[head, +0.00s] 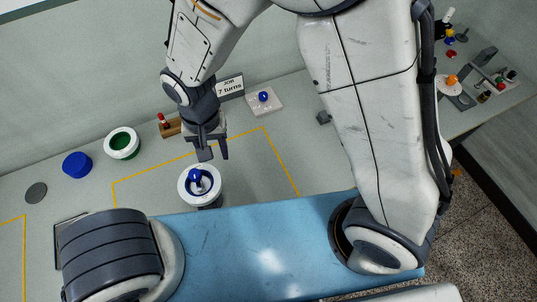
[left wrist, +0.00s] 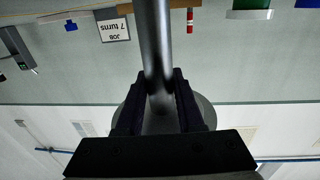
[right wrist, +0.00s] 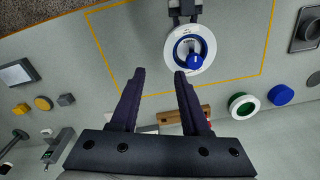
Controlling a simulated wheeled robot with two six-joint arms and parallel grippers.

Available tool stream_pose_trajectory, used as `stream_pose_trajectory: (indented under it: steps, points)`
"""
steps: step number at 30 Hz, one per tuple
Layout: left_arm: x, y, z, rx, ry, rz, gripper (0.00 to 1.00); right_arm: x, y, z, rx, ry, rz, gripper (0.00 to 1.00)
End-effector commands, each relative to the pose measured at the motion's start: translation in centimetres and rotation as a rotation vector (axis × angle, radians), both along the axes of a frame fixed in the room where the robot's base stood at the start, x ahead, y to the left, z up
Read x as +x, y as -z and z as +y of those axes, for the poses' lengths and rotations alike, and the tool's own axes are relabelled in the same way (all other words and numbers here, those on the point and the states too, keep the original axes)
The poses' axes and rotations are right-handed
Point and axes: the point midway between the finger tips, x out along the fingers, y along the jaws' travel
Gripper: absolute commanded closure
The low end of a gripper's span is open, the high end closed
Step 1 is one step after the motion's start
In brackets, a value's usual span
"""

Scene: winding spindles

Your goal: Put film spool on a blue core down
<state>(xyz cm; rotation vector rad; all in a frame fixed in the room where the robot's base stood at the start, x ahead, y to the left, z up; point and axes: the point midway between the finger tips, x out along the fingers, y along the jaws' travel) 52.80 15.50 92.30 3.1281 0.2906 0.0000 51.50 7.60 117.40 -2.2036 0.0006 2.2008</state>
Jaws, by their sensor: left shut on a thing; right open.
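The film spool (head: 186,193), a white ring around a blue core (head: 195,174), is at the front of the yellow-outlined area. It also shows in the right wrist view (right wrist: 172,57). My right gripper (head: 214,157) is open and empty, just beyond the spool and apart from it. My left gripper (left wrist: 160,88) is shut on a grey post (left wrist: 155,40). A grey disc (left wrist: 207,112) shows behind its jaws, perhaps the spool's underside. In the head view the left jaws are mostly hidden; a dark part shows below the spool.
A green-cored white spool (head: 122,143), a blue cylinder (head: 77,166) and a grey disc (head: 36,193) stand at the left. A wooden block with a red piece (head: 163,119), the "JOB 7 turns" sign (head: 229,87) and a white plate (head: 276,104) are behind. The outlined area's right side is clear.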

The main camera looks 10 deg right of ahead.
Motion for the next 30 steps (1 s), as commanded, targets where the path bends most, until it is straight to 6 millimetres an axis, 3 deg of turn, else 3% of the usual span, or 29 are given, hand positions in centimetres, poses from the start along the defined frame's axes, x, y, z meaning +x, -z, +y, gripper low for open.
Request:
stream_pose_trajectory:
  steps: [1, 6, 12, 19, 30]
  points:
    - [0.0, 0.1, 0.0, 0.001, 0.0, 0.002, 1.0, -0.4, -1.9, -1.1, 0.012, -0.05, -0.008, 0.54]
    - [0.0, 0.1, 0.0, 0.001, 0.0, 0.002, 1.0, -3.1, -6.6, -5.3, 0.032, -0.265, -0.015, 0.54]
    - [0.0, 0.1, 0.0, 0.0, 0.0, 0.002, 1.0, -6.7, -9.8, -9.6, 0.053, -0.493, -0.025, 0.54]
    - [0.0, 0.1, 0.0, 0.001, 0.0, 0.002, 1.0, -9.2, -10.8, -12.1, 0.066, -0.639, -0.033, 0.54]
    - [0.0, 0.1, 0.0, 0.001, 0.0, 0.001, 1.0, -9.6, -10.9, -12.4, 0.068, -0.663, -0.034, 0.54]
